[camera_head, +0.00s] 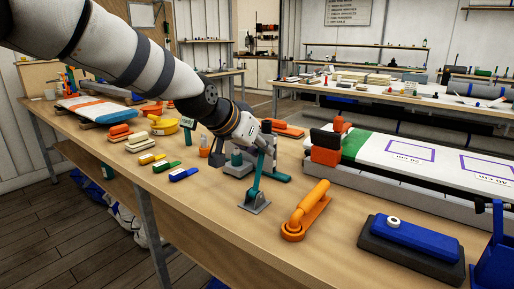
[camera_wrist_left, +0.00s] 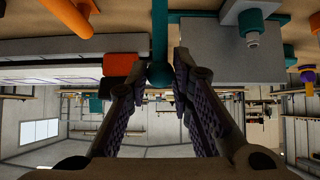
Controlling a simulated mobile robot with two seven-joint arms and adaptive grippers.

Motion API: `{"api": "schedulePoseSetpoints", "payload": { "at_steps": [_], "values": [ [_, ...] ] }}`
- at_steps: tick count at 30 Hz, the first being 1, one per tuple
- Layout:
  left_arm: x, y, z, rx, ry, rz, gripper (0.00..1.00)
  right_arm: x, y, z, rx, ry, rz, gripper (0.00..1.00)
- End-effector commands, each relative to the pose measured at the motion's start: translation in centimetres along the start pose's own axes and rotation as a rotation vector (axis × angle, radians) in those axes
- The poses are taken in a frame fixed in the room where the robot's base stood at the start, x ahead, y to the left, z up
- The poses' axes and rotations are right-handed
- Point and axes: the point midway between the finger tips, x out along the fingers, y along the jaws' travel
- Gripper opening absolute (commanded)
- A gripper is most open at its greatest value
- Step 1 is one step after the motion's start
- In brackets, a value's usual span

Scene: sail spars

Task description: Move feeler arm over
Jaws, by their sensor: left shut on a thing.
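The feeler arm is a teal rod (camera_head: 256,181) standing on a small grey base plate (camera_head: 254,203) on the wooden bench. It leans slightly, its top towards the right. My left gripper (camera_head: 265,147) is at its upper end. In the left wrist view, which is upside down, the teal rod (camera_wrist_left: 160,35) ends in a round teal knob (camera_wrist_left: 160,74). The fingertips of my left gripper (camera_wrist_left: 160,68) lie on both sides of this knob, shut on it. My fingers partly hide the top of the rod in the head view. My right gripper is not in view.
An orange handled tool (camera_head: 308,210) lies just right of the base. A long sail bed with orange end block (camera_head: 325,150) stands behind it. A grey block with teal knob (camera_head: 238,167) is close on the left. A blue block (camera_head: 415,236) sits front right.

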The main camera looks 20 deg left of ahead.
Motion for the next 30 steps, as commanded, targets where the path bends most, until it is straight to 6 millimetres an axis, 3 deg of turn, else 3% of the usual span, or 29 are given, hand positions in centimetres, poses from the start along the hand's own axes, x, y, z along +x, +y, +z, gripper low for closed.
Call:
{"api": "schedulePoseSetpoints", "payload": {
  "at_steps": [6, 19, 30],
  "values": [
    [1.5, -0.1, -0.4, -0.001, -0.001, 0.0, 0.05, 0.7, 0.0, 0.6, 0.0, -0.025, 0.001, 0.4],
    [1.7, -0.1, -0.6, -0.001, 0.002, -0.001, 0.05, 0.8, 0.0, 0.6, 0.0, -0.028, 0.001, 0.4],
    [4.3, -0.1, -0.7, -0.002, 0.0, -0.001, 0.05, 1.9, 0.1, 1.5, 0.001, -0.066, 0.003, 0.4]
  ]
}}
